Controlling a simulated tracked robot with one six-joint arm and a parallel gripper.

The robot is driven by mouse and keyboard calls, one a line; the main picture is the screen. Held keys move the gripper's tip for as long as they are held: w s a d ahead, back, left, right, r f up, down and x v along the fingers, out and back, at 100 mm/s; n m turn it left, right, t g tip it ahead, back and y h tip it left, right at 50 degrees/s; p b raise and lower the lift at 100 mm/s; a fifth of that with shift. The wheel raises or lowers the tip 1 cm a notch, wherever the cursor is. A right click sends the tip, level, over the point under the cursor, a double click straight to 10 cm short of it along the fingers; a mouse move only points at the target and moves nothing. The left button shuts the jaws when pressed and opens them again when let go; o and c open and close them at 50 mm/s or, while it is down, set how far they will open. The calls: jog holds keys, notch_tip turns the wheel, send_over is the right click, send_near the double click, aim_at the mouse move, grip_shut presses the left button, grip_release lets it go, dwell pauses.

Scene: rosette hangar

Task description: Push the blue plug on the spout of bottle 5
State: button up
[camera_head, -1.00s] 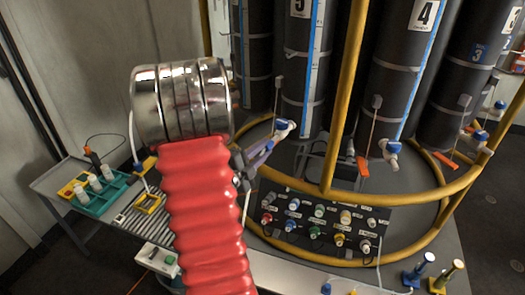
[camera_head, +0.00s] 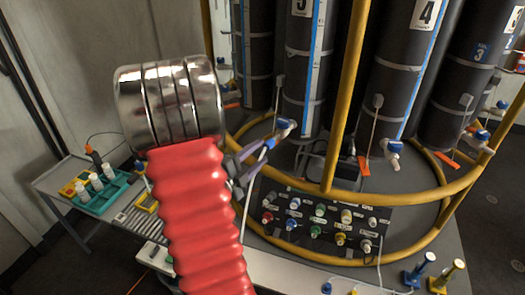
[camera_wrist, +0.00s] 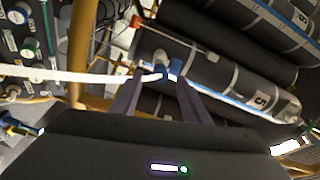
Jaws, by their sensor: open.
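Bottle 5 (camera_head: 300,65) is the dark cylinder with a white 5 label and blue stripe; it lies slanted in the wrist view (camera_wrist: 225,85). Its pale spout (camera_wrist: 160,57) juts out low on the bottle. The blue plug (camera_head: 284,124) shows at the spout's end, and also in the wrist view (camera_wrist: 175,66). I cannot tell how deep it sits. My gripper (camera_head: 262,148) is open and empty, just left of and below the plug in the head view. In the wrist view its two fingers (camera_wrist: 157,77) point toward the spout, with a small apparent gap.
A yellow rail (camera_head: 345,100) rings the bottles, with an upright close right of the spout. A panel of coloured connectors (camera_head: 318,222) lies below. Bottle 4 (camera_head: 405,80) has its own blue-topped spout. A teal tray (camera_head: 103,195) with white bottles is at left.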

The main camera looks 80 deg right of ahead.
jog(key=v, duration=0.8)
jog(key=shift+w+a, duration=0.1)
dwell(0.7)
